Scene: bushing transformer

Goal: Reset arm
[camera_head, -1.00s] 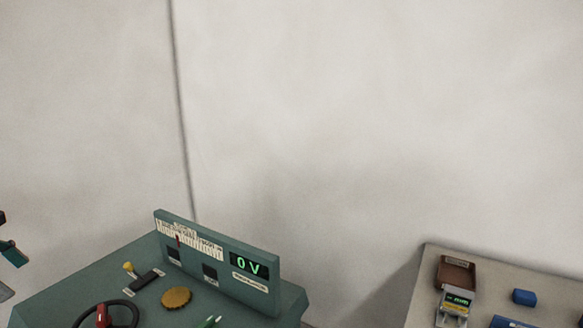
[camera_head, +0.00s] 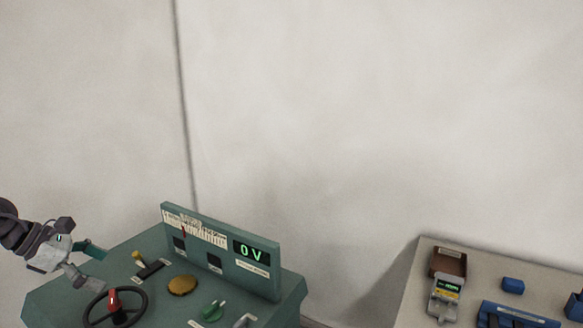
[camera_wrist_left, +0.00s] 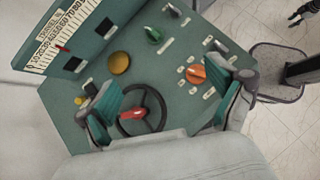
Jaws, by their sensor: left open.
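My left gripper (camera_head: 92,265) is at the left of the head view, open and empty, above the left part of the green control desk (camera_head: 60,295). In the left wrist view its two teal-padded fingers (camera_wrist_left: 166,108) are spread wide. The black handwheel with a red handle (camera_wrist_left: 132,114) shows between them, and I see no contact. The handwheel (camera_head: 115,308) is also at the lower left of the head view. A small dark shape (camera_wrist_left: 304,12) at the top right of the wrist view may be my right gripper; its jaws cannot be made out.
The desk panel has a display (camera_head: 251,251) reading 0 V. A yellow-tipped lever (camera_head: 147,265), a brass knob (camera_head: 183,286) and a green knob (camera_head: 214,310) rise from the desk. A side table (camera_head: 400,310) at right holds a meter (camera_head: 445,295) and blue items.

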